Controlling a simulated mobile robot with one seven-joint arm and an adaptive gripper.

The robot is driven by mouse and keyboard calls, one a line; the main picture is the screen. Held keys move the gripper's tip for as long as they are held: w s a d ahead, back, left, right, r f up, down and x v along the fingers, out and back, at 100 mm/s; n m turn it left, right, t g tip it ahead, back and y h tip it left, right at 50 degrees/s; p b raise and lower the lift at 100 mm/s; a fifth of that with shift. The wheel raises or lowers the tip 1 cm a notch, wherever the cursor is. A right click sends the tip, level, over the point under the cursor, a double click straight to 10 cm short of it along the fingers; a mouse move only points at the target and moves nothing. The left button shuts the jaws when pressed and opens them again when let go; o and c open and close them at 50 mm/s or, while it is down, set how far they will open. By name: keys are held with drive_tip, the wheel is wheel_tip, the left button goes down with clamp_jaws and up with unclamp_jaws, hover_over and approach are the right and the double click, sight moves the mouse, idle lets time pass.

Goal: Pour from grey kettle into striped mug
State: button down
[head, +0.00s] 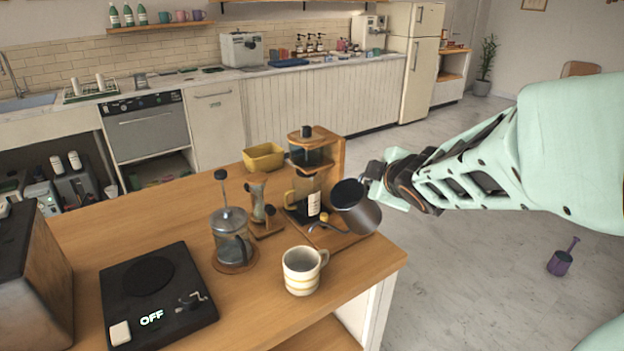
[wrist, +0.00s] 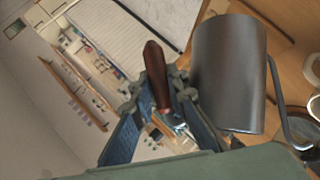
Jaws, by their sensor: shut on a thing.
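The grey kettle (head: 357,209) is held by my gripper (head: 379,180) above the right side of the wooden cart top. It is tilted, with its thin spout pointing left and its open top facing up and left. In the wrist view the kettle (wrist: 228,75) fills the upper right, and its brown handle (wrist: 155,75) lies between the fingers of my gripper (wrist: 160,110). The striped mug (head: 301,271), cream with tan bands, stands upright near the cart's front edge, below and left of the kettle. The spout tip appears apart from the mug. The mug's contents cannot be made out.
A French press (head: 231,238) stands left of the mug. A black stove (head: 157,292) reading OFF is further left. A wooden dripper stand (head: 327,160) is behind the kettle, with a wooden-based grinder (head: 260,205) and a yellow bin (head: 264,157) nearby.

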drive_tip(key=shift+a+r+b, duration=0.1)
drive_tip(key=shift+r+b, duration=0.1)
drive_tip(key=shift+b, duration=0.2)
drive_tip(key=shift+a+r+b, duration=0.15)
drive_tip(key=shift+r+b, duration=0.2)
drive_tip(key=shift+b, duration=0.15)
drive_tip(key=shift+a+r, duration=0.1)
drive_tip(key=shift+r, duration=0.1)
drive_tip(key=shift+s+a+r+n+t+b, duration=0.15)
drive_tip(key=shift+r+n+t+b, duration=0.2)
drive_tip(key=shift+r, duration=0.7)
drive_tip(key=shift+f+p, duration=0.3)
drive_tip(key=shift+p, duration=0.55)
idle(0.8)
drive_tip(key=shift+w+d+f+p, duration=0.1)
drive_tip(key=shift+d+f+p, duration=0.15)
drive_tip(key=shift+f+p, duration=0.3)
drive_tip(key=shift+w+d+f+p, duration=0.1)
drive_tip(key=shift+d+f+p, duration=0.15)
drive_tip(key=shift+p, duration=0.35)
drive_tip(key=shift+f, duration=0.15)
